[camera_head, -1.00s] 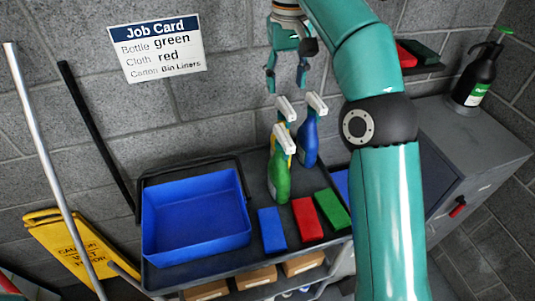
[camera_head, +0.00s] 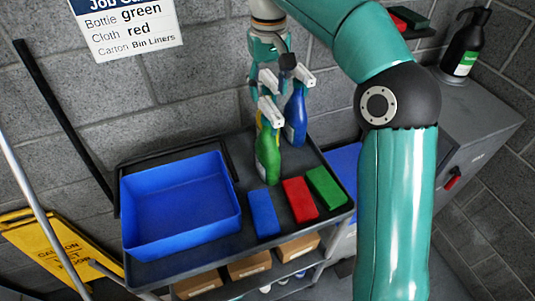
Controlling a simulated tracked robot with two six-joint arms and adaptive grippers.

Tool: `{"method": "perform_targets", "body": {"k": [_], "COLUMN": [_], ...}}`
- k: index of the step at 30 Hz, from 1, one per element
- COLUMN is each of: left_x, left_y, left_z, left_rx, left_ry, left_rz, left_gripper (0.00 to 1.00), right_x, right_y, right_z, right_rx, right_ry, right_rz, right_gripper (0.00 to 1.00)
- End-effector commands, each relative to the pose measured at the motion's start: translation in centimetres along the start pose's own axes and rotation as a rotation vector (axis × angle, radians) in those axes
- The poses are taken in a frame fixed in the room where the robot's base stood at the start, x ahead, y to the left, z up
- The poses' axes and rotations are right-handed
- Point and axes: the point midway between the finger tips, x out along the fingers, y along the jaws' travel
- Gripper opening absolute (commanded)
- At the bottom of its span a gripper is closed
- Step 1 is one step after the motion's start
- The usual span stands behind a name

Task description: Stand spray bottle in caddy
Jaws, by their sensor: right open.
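A green spray bottle (camera_head: 267,157) with a white trigger head stands upright on the dark cart top. A yellow bottle is mostly hidden behind it, and a blue spray bottle (camera_head: 296,118) stands behind to the right. The open blue tub (camera_head: 180,245), which I take as the caddy, sits empty at the cart's left. My right gripper (camera_head: 270,92) is open, pointing down at the bottle heads, around or just behind them; I cannot tell if it touches any. My left gripper is out of view.
Blue (camera_head: 263,212), red (camera_head: 300,199) and green (camera_head: 326,187) cloths lie in front of the bottles. The job card (camera_head: 125,30) reads bottle green, cloth red. A black sprayer (camera_head: 463,50) stands on the grey cabinet. A yellow floor sign (camera_head: 45,245) leans at left.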

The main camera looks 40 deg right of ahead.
Motion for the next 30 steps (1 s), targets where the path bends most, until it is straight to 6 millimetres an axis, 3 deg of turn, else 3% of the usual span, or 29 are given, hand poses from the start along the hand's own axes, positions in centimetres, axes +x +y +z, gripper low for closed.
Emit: {"method": "perform_targets", "body": {"k": [9,19,28,30], "left_x": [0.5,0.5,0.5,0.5], "left_y": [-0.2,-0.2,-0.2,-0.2], "left_z": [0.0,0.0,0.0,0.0], "left_rx": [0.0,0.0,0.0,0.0], "left_ry": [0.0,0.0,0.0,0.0], "left_rz": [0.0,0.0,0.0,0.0], "left_gripper": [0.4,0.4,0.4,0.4], "right_x": [4.2,4.8,4.8,4.8], "right_y": [-0.1,-0.1,-0.1,-0.2], "right_z": [-0.1,-0.2,-0.2,-0.2], "right_rx": [0.001,0.001,0.001,0.0], "right_ry": [-0.004,-0.001,-0.001,-0.001], "right_rz": [0.001,0.0,0.0,0.0], "right_gripper": [0.54,0.53,0.03,0.0]}}
